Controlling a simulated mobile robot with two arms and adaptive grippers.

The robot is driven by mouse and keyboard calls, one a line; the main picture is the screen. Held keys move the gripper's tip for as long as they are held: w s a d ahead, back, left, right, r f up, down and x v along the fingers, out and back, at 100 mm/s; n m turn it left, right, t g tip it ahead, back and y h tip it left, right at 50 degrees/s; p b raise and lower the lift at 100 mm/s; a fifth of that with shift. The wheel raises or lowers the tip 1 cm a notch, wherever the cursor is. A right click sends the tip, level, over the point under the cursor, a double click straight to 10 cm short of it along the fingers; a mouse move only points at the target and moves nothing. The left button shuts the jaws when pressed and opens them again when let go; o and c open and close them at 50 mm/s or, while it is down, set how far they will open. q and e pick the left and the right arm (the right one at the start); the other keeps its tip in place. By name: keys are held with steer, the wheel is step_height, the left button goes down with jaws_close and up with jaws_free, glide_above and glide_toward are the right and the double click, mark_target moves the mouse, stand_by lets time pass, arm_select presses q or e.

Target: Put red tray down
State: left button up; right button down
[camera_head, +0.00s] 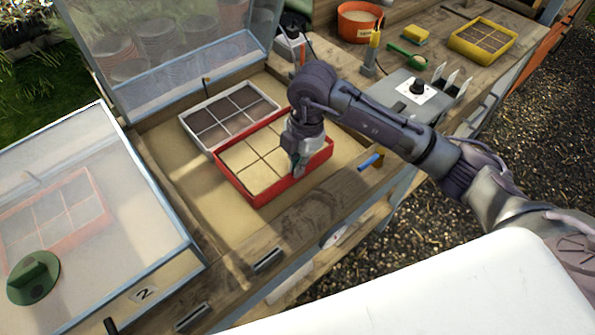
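A red tray (280,192) with several square cells of pale soil is in the open bay of the wooden bench, with its far left edge close to a grey-white tray. My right gripper (298,171) comes down from above at the middle of the red tray's near wall and appears shut on that rim. The fingertips are small and partly hidden. I cannot tell whether the tray's underside touches the bay floor. My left gripper is not in view.
The grey-white tray (187,122) with dark soil lies behind. A raised glass lid (170,75) stands at the back. A closed lid (95,135) at left covers another red tray (97,190). A blue-handled tool (370,161) lies right; a yellow tray (455,42) is farther back.

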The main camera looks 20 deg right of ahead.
step_height(320, 180, down, 4)
steer(key=shift+w+r+p, duration=0.1)
steer(key=shift+r+p, duration=0.1)
steer(key=shift+p, duration=0.15)
steer(key=c, duration=1.8)
jaws_free()
steer(key=shift+f, duration=0.1)
steer(key=o, duration=0.5)
steer(key=shift+r, duration=0.2)
steer(key=r, duration=0.4)
steer(key=d+r+b, duration=0.1)
steer(key=r, duration=0.2)
steer(key=r+b, duration=0.1)
steer(key=r, duration=0.3)
steer(key=shift+d+r, duration=0.3)
steer(key=shift+r, duration=0.05)
